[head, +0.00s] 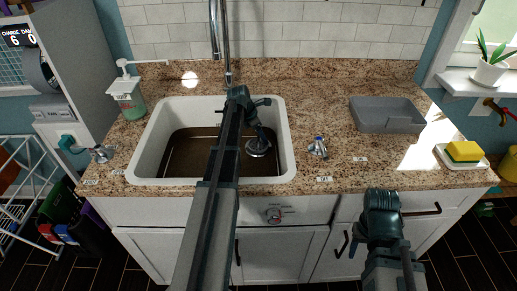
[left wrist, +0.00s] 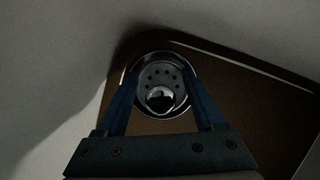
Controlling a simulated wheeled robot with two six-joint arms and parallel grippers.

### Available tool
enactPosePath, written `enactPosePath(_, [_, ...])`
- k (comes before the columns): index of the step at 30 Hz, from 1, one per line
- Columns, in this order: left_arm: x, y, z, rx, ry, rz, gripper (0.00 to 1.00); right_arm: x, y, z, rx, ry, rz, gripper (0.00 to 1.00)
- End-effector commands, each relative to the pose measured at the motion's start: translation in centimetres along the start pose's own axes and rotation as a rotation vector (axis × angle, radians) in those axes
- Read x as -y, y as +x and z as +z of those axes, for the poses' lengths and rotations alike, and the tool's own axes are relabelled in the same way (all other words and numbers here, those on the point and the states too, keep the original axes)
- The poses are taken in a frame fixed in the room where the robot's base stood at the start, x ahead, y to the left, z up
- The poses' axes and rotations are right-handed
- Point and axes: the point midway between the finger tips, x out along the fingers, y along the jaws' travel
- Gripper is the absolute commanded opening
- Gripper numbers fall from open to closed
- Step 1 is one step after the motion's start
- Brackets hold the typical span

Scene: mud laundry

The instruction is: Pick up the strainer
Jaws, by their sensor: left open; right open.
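The strainer (head: 258,147) is a round metal piece with small holes and a shiny knob in its middle. It sits in the sink (head: 143,160), at the brown water. My left gripper (head: 261,132) reaches down into the sink over it, open. In the left wrist view the two blue fingers lie on either side of the strainer (left wrist: 160,78), with its knob between them. Whether they touch it cannot be told. My right gripper (head: 376,240) is open and empty, in front of the cabinets at the lower right.
A faucet (head: 227,45) rises behind the sink. A soap dispenser (head: 128,98) stands left, a grey tray (head: 385,116) right, and a yellow-green sponge (head: 464,151) on a dish far right. A small metal and blue piece (head: 318,148) lies right of the sink. The counter between is mostly clear.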

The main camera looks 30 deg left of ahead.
Motion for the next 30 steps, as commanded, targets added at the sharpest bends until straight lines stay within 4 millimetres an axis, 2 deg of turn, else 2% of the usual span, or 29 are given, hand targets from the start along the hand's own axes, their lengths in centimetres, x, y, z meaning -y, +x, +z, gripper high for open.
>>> enactPosePath(7, [0.02, 0.09, 0.05, 0.000, 0.000, 0.000, 0.68, 0.01, 0.06, 0.00, 0.000, 0.000, 0.000, 0.50])
enactPosePath(18, [0.02, 0.09, 0.04, 0.000, 0.000, 0.000, 0.01, 0.01, 0.06, 0.00, 0.000, 0.000, 0.000, 0.50])
enactPosePath(30, [0.01, 0.04, 0.06, 0.000, 0.000, 0.000, 0.00, 0.00, 0.02, 0.00, 0.000, 0.000, 0.000, 0.50])
